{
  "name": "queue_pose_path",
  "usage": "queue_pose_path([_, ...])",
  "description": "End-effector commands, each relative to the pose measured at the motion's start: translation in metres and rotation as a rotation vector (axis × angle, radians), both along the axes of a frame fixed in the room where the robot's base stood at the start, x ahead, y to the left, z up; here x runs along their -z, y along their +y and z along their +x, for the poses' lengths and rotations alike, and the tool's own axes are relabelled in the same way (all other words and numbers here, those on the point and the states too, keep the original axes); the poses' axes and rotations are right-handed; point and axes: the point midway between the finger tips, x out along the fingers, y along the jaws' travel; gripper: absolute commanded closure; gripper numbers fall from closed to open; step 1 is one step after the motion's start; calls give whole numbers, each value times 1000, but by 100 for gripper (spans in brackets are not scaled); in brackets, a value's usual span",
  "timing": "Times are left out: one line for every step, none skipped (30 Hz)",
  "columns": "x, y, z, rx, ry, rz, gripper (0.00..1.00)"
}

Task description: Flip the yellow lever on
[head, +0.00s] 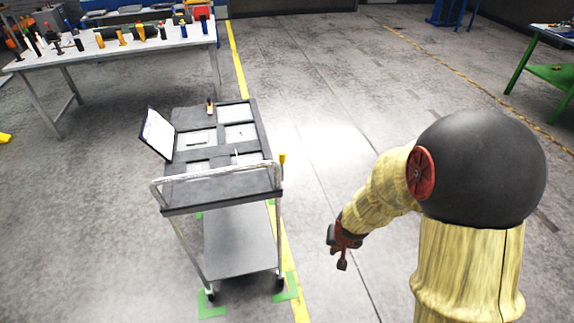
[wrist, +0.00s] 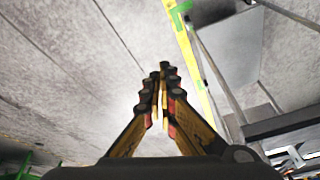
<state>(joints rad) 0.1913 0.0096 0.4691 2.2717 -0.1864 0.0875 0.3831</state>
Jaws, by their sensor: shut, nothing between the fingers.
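A small upright yellow piece (head: 282,159), which looks like the yellow lever, stands at the right side of the grey cart (head: 222,172). It is too small to tell which way it is set. My gripper (head: 342,264) hangs over the floor to the right of the cart, lower in the picture than the lever and well apart from it. In the wrist view my gripper (wrist: 161,75) has its fingers together and empty. Part of the cart's frame (wrist: 285,122) shows at the right there. I cannot make out the lever in that view.
The cart has a metal push handle (head: 215,174), a tilted white board (head: 157,134) and shallow trays on top. Green tape (head: 287,287) marks its wheels. A long table (head: 105,42) with many tools stands back left. The floor right of the cart is clear.

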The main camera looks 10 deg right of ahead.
Motion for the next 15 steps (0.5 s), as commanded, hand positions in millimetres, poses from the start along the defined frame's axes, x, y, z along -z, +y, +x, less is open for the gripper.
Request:
queue_pose_path([18, -1, 9, 32, -31, 17, 100])
queue_pose_path([25, -1, 15, 53, -58, 30, 100])
queue_pose_path([34, -1, 24, 77, -94, 47, 100])
queue_pose_path([41, 0, 30, 97, -122, 61, 100])
queue_pose_path([46, 0, 37, 117, -151, 76, 100])
queue_pose_path([54, 2, 44, 143, -188, 100, 100])
queue_pose_path([58, 3, 51, 161, -220, 119, 100])
queue_pose_path([62, 4, 57, 182, -248, 139, 100])
queue_pose_path([66, 6, 65, 206, -289, 168, 100])
queue_pose_path([69, 8, 71, 225, -321, 192, 100])
queue_pose_path([70, 10, 77, 243, -353, 217, 100])
queue_pose_path([71, 13, 85, 269, -395, 252, 100])
queue_pose_path([71, 16, 91, 286, -426, 281, 100])
queue_pose_path([70, 19, 97, 303, -460, 310, 100])
queue_pose_path([67, 22, 105, 326, -505, 352, 100])
